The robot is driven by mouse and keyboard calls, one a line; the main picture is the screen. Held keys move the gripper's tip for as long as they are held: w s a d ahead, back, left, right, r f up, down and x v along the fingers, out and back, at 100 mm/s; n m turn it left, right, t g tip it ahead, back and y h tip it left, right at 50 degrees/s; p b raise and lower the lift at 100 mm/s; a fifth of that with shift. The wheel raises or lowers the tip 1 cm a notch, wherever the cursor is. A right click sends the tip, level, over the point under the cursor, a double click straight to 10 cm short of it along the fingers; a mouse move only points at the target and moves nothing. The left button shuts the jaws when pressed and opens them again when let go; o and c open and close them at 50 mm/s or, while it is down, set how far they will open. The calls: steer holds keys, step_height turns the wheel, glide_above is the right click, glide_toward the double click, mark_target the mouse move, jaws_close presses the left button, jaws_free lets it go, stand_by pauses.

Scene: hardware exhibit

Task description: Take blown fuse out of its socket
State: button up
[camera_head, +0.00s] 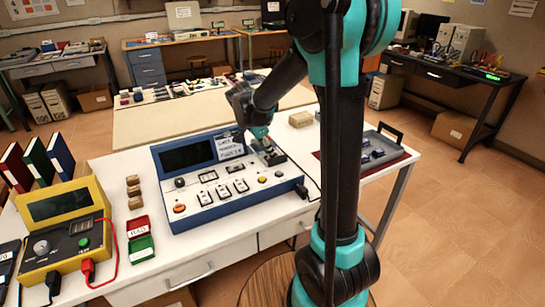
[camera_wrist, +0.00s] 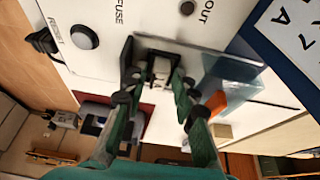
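The blue test console (camera_head: 225,180) stands on the white table, with a sloped white panel. My gripper (camera_head: 262,140) is low over the console's right back part, and my arm hides some of that area. In the wrist view, my gripper (camera_wrist: 156,76) has its two green fingers apart, one on each side of a small pale piece in a dark socket (camera_wrist: 162,68). This piece looks like the fuse, near the panel's "FUSE" label. A gap seems to show beside it. Whether the fingers touch it is hard to tell.
A clear plate (camera_wrist: 218,68), perhaps a raised cover, stands close beside the fingers. A yellow meter (camera_head: 66,230) with red leads, a red and green box (camera_head: 140,240) and small wooden blocks (camera_head: 133,190) are left. A dark red mat with a tray (camera_head: 375,150) is right.

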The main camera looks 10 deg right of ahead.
jaws_close()
steer(key=shift+r, duration=0.15)
